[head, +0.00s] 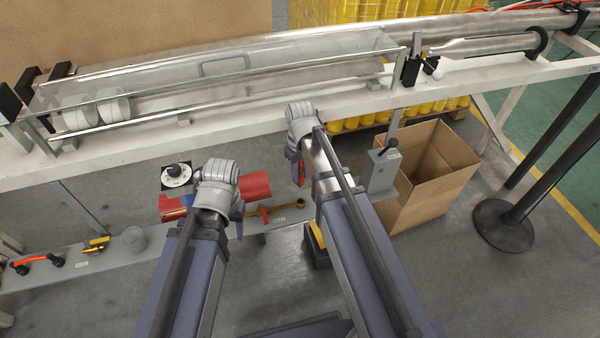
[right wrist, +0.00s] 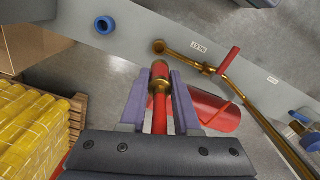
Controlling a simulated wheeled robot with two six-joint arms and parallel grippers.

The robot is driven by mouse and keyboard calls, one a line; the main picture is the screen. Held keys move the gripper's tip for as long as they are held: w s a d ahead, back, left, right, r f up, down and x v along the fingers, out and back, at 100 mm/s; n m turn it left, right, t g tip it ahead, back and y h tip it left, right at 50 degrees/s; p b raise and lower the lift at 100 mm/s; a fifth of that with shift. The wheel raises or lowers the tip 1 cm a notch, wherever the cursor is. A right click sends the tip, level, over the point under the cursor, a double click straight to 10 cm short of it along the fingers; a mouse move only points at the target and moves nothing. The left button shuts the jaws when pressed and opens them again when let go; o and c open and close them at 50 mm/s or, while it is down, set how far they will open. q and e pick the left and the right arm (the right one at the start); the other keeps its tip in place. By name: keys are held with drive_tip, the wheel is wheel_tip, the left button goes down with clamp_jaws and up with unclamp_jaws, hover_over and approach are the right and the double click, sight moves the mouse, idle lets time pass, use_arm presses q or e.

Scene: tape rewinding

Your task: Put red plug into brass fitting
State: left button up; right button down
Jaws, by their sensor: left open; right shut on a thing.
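My right gripper (right wrist: 157,90) is shut on the red plug (right wrist: 160,70), which has a brass collar and shows between the purple fingers in the right wrist view. In the head view the right gripper (head: 297,168) is above the grey shelf. The brass fitting (right wrist: 160,46) is the open end of a brass pipe with a red lever; it also shows in the head view (head: 299,203). In the right wrist view the plug's tip appears just below the fitting, apart from it. My left gripper (head: 237,212) is open, in front of a red cylinder (head: 255,186).
The grey shelf (head: 215,237) runs along the front. A grey post (head: 381,170) and an open cardboard box (head: 440,165) stand at the right. A blue ring (right wrist: 105,25) sits on the shelf.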

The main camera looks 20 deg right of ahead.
drive_tip(key=shift+d+f, duration=0.1)
drive_tip(key=shift+f, duration=0.1)
wheel_tip(320, 180, down, 7)
drive_tip(key=b, duration=0.7)
drive_tip(key=shift+f+b, duration=1.25)
drive_tip(key=shift+b, duration=0.15)
idle(1.6)
drive_tip(key=c, duration=0.6)
unclamp_jaws()
drive_tip(key=shift+o, duration=0.2)
drive_tip(key=shift+r, duration=0.2)
